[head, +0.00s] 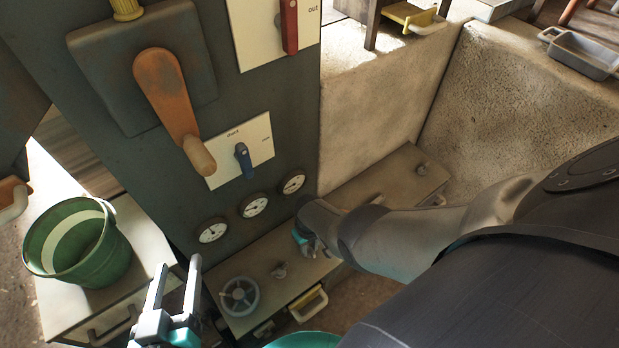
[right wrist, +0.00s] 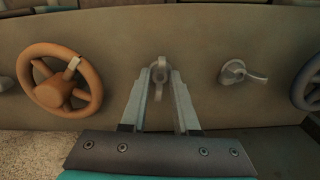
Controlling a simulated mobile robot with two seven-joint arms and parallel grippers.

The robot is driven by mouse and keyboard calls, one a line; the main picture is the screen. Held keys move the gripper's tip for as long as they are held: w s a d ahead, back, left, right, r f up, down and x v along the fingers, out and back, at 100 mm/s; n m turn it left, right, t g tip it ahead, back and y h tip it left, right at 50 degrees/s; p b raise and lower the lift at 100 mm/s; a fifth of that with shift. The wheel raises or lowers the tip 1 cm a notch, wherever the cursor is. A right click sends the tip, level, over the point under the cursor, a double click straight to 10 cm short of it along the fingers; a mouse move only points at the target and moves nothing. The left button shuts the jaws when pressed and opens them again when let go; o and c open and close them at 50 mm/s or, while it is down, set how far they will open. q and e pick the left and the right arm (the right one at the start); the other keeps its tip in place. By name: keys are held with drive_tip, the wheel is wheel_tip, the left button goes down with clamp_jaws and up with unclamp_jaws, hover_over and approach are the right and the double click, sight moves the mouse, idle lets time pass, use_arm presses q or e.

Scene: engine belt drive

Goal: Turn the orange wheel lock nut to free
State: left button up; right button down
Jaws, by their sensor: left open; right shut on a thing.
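In the right wrist view the orange wheel (right wrist: 60,80), with a pale handle on its rim, is on the panel at the left. A grey lock nut (right wrist: 160,68) with a lever is to its right. My right gripper (right wrist: 161,82) is shut on this nut, its two fingers on either side of it. In the head view my right gripper (head: 311,247) is low at the ledge, and my arm hides the orange wheel. My left gripper (head: 175,283) is open and empty, near the green bucket and left of the grey wheel.
A second grey lever nut (right wrist: 235,72) and a grey wheel (head: 239,296) are beside the held nut. A green bucket (head: 100,262) stands on a cabinet at left. The upright panel has three gauges (head: 254,205), a blue lever (head: 243,160) and a large orange lever (head: 165,95).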

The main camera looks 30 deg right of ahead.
drive_tip(key=shift+n, duration=0.7)
drive_tip(key=c, duration=0.7)
unclamp_jaws()
drive_tip(key=shift+o, duration=0.2)
drive_tip(key=shift+r, duration=0.1)
